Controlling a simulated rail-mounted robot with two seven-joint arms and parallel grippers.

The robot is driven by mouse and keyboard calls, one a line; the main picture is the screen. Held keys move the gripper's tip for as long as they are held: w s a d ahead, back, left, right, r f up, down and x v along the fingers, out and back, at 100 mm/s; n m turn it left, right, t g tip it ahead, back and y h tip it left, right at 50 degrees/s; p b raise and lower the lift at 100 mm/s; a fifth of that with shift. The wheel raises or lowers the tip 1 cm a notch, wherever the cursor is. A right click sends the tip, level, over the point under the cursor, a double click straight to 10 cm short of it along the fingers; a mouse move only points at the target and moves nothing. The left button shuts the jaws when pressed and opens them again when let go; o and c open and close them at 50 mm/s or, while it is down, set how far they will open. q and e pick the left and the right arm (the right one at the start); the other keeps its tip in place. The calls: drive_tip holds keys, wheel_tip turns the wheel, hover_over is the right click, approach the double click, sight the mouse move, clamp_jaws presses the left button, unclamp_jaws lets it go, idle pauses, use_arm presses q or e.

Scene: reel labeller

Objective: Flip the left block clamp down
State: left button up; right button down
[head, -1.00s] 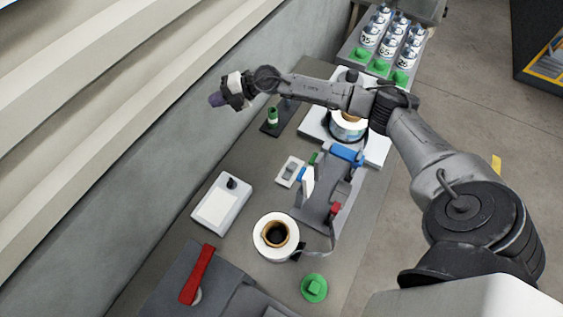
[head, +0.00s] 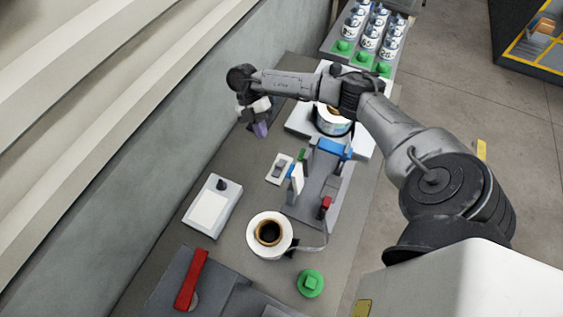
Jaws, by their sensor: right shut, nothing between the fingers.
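A grey fixture (head: 312,190) stands mid-bench, with a blue block (head: 333,149) at its far end, a small red block (head: 325,206) at its near right and an upright white plate (head: 297,179) with a blue edge on its left. I cannot tell which part is the left block clamp. A long red lever (head: 191,280) lies on a dark grey plate at the lower left. My right gripper (head: 261,130) points down, shut and empty, with purple fingertips near the wall, apart from the fixture. My left gripper is not in view.
A reel (head: 255,249) sits before the fixture, beside a green knob (head: 310,283). A white box (head: 212,205) and a small switch plate (head: 279,169) are on the left. Another reel (head: 333,126) is under my arm. Labelled bottles (head: 370,38) stand at the back. The wall borders the bench.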

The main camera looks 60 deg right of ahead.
sight(295, 179)
drive_tip(key=shift+m, duration=0.4)
drive_tip(key=s+a+f+p, duration=0.4)
drive_tip(key=s+f+p, duration=0.2)
drive_tip(key=s, duration=0.3)
drive_tip(key=shift+f, duration=0.6)
drive_tip(key=shift+d, duration=0.1)
